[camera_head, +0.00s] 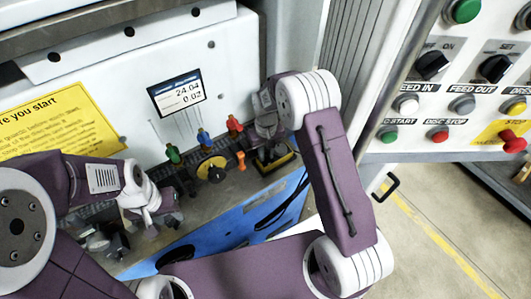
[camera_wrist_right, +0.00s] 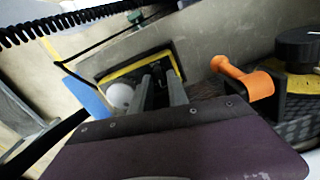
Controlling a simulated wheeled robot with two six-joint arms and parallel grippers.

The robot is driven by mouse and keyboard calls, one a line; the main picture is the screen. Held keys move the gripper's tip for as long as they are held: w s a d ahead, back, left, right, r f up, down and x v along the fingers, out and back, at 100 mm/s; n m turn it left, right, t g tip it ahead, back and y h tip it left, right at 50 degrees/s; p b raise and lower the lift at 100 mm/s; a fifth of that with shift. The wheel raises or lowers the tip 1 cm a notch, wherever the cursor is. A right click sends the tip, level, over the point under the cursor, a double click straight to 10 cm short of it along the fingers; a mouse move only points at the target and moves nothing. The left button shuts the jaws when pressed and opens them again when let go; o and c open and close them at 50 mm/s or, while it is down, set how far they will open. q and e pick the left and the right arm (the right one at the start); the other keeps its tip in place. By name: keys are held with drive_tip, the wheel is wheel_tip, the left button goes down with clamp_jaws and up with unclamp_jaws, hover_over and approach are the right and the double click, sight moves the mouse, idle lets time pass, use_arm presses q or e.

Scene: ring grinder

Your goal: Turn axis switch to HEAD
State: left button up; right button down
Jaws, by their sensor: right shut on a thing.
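My right gripper (camera_head: 272,155) reaches down to a small dark plate with a yellow border (camera_head: 288,158) on the machine ledge. In the right wrist view the two grey fingers (camera_wrist_right: 163,93) stand over this yellow-edged plate (camera_wrist_right: 118,73), closed on a small switch there. The fingers hide most of the switch, so its setting and any HEAD label cannot be read. A round white part (camera_wrist_right: 119,95) shows just left of the fingers. My left gripper (camera_head: 108,240) hangs low at the left of the ledge, apart from the switch; its finger opening is unclear.
Left of the right gripper stand an orange lever (camera_head: 241,160), a black knob on a yellow disc (camera_head: 212,170), and red (camera_head: 234,124), blue (camera_head: 204,136) and green (camera_head: 173,153) handles. A display (camera_head: 177,93) is above. A button panel (camera_head: 450,85) is at the right.

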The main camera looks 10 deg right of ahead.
drive_tip(key=m, duration=0.4)
drive_tip(key=shift+d, duration=0.15)
drive_tip(key=shift+d+m+p, duration=0.1)
drive_tip(key=shift+m+p, duration=0.25)
drive_tip(key=shift+m, duration=1.45)
drive_tip(key=c, duration=1.5)
unclamp_jaws()
drive_tip(key=shift+r, duration=0.1)
wheel_tip(320, 180, up, 9)
drive_tip(key=shift+f+b, duration=0.1)
drive_tip(key=shift+b, duration=0.6)
